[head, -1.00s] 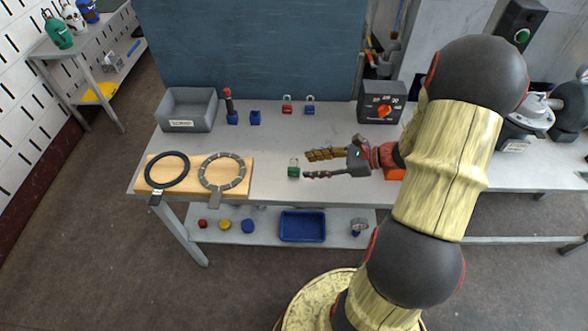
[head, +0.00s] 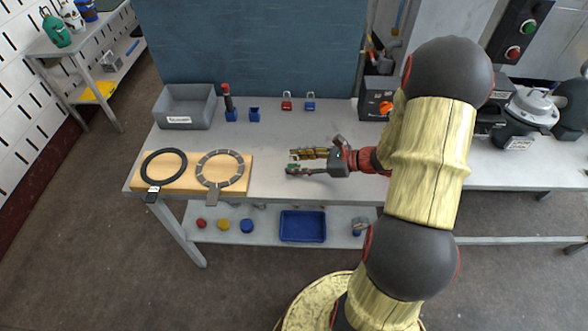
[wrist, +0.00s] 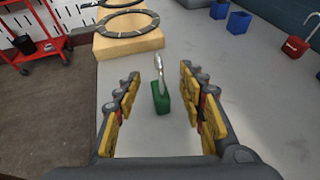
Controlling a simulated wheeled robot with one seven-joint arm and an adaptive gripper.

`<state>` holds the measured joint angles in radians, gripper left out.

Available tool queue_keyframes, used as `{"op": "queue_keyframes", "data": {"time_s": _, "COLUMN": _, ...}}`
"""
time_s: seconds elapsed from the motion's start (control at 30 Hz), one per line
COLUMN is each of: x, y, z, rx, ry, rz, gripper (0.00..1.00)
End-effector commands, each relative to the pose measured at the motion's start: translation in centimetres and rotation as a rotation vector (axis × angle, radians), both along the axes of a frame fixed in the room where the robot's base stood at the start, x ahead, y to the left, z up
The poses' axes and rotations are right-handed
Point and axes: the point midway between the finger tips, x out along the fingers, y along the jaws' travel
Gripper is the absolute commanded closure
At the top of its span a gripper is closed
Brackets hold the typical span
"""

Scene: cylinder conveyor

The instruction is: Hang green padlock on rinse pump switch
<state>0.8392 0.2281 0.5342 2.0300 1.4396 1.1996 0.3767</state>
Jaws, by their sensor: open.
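In the head view my gripper (head: 298,163) lies low over the bench, reaching left. I cannot tell which is the rinse pump switch.
A wooden board (head: 180,179) with two rings lies left of the padlock. A grey bin (head: 185,107), blue blocks (head: 254,114), a red padlock (head: 287,103) and a blue padlock (head: 310,103) stand along the back. The bench between is clear.

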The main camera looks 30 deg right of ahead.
Motion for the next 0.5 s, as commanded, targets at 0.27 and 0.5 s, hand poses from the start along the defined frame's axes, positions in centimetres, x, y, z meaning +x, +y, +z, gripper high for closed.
{"op": "queue_keyframes", "data": {"time_s": 0.27, "x": -0.02, "y": -0.04, "z": 0.05, "rx": 0.0, "ry": 0.0, "rz": 0.0, "gripper": 0.7}}
{"op": "queue_keyframes", "data": {"time_s": 0.5, "x": -0.01, "y": -0.05, "z": 0.05, "rx": 0.0, "ry": 0.0, "rz": 0.0, "gripper": 0.83}}
